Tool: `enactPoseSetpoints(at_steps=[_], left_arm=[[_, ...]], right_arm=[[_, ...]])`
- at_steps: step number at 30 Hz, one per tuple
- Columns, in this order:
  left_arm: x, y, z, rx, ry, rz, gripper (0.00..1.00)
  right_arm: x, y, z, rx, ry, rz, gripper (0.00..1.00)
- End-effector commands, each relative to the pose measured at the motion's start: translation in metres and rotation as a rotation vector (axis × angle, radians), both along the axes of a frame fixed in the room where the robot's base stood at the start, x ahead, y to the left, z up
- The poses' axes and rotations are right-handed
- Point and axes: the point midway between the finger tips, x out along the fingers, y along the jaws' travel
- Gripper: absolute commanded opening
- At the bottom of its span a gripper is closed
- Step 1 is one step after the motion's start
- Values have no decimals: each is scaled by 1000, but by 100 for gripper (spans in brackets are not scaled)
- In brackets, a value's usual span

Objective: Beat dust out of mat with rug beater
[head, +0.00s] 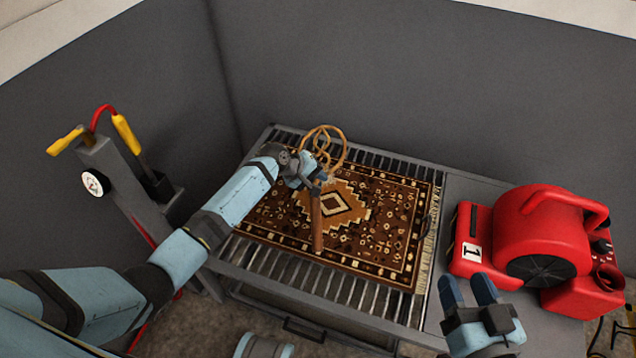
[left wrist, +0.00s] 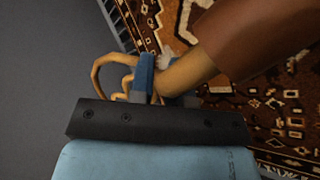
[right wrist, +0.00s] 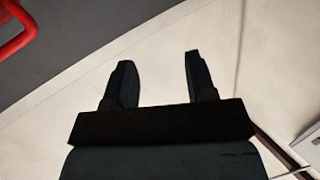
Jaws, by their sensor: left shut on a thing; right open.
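The mat (head: 381,227), a brown patterned rug with fringed ends, lies flat on a slatted metal table. The rug beater has a looped cane head (head: 337,135) and a brown handle (head: 317,222). My left gripper (head: 314,182) is shut on the beater over the mat. In the left wrist view the beater's handle (left wrist: 232,40) crosses near the fingers, with the cane loops (left wrist: 105,75) behind them. I cannot tell if the beater touches the mat. My right gripper (head: 471,292) is open and empty at the lower right; its spread fingers show in the right wrist view (right wrist: 160,85).
A red blower (head: 545,240) marked 1 stands on the grey side top right of the mat. A grey post (head: 118,180) with yellow-handled wands stands left of the table. Dark grey walls close off the back. A drawer handle (head: 303,329) is on the table's front.

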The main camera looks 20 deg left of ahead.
Motion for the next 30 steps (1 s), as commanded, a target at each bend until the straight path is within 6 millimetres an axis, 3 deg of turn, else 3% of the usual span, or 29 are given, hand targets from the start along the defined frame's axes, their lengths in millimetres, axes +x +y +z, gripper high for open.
enactPoseSetpoints(at_steps=[9, 13, 22, 30], left_arm=[[0, 0, -22, 1, -2, -2, 0], [0, 0, -47, 1, -3, -3, 0], [0, 0, -55, 1, -2, -2, 0], [0, 0, -56, 1, -2, -2, 0]], right_arm=[[-1, 14, 34, 112, -173, 41, 51], [-1, 20, 21, 131, -175, 74, 51], [1, 22, -2, 91, -81, 99, 51], [1, 23, -7, 81, -60, 105, 51]])
